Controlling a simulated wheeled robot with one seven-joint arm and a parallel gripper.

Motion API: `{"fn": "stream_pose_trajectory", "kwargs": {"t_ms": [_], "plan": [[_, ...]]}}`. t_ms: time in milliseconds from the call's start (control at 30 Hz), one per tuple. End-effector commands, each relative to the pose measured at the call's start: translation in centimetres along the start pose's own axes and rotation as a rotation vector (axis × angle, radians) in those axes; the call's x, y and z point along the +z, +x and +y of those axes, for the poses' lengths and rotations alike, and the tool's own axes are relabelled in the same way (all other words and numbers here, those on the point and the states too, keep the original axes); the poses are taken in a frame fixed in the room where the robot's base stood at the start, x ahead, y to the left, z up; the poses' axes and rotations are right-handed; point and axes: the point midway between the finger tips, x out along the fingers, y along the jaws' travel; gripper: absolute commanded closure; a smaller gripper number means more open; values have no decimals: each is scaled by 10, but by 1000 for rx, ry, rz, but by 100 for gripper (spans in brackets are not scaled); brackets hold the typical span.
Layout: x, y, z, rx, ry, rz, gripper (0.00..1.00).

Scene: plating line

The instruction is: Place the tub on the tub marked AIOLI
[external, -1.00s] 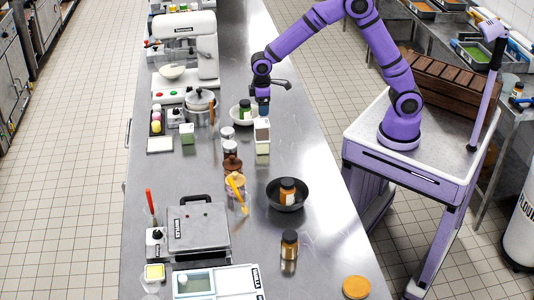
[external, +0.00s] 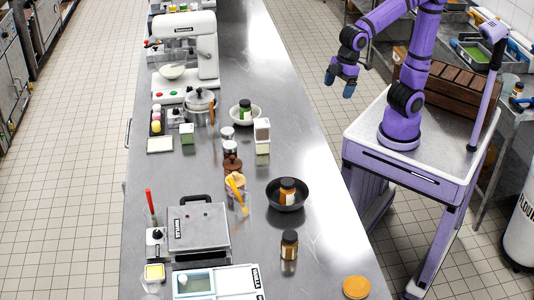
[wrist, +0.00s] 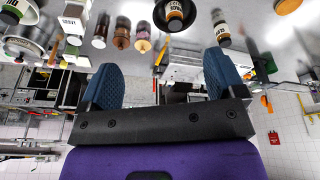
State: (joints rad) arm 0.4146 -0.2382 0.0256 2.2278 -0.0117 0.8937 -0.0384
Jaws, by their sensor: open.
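Two square tubs stand stacked on the steel counter in the external view. The upper tub (external: 262,130) is whitish with a dark grey-brown top. It rests upright on a lower tub (external: 262,148) with a pale upper part and green below. I cannot read AIOLI on either tub in the external view. In the wrist view, which looks upside down, a white tub (wrist: 72,26) has small dark lettering that seems to read GRAVY. My gripper (external: 341,83) is open and empty, raised to the right of the counter, well clear of the stack; its blue fingers (wrist: 160,90) are wide apart.
A white bowl (external: 258,117) with a green jar stands just left of the stack. Spice jars (external: 229,147) are close on its left. A black pan (external: 288,204) holds an amber jar; another jar (external: 289,245) stands nearer. The counter right of the stack is clear.

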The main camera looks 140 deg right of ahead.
Motion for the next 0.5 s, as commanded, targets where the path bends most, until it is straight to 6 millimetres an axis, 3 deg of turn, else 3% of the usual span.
{"fn": "stream_pose_trajectory", "kwargs": {"t_ms": [33,200,500], "plan": [[16,-12,-16,-10,-36,26,11],[69,-36,-52,-49,-134,91,11],[153,-53,-82,-126,-279,184,11]]}}
